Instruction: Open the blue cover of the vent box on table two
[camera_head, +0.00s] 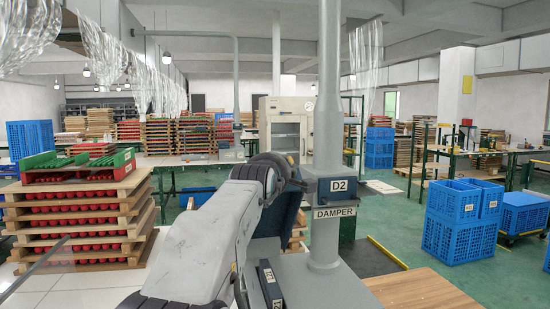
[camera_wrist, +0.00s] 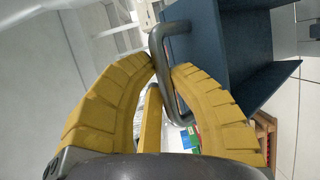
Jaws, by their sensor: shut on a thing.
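In the wrist view, my gripper (camera_wrist: 163,68) has its yellow fingers closed around a grey bar handle (camera_wrist: 169,90). The handle is fixed to a dark blue panel (camera_wrist: 207,45), which looks like the blue cover. A second blue face (camera_wrist: 268,84) meets it at an angle. In the head view, a dark blue panel (camera_head: 284,213) shows behind my arm, beside the grey pipe stand. My arm hides my fingertips, the handle and part of the panel there. I cannot tell how far the cover is open.
A box marked D2 (camera_head: 339,188), with a DAMPER label, is on the upright grey pipe (camera_head: 327,100) close right of my arm. Stacked wooden trays (camera_head: 85,220) stand left. Blue crates (camera_head: 460,220) stand right on open green floor. A wooden top (camera_head: 420,290) is at front right.

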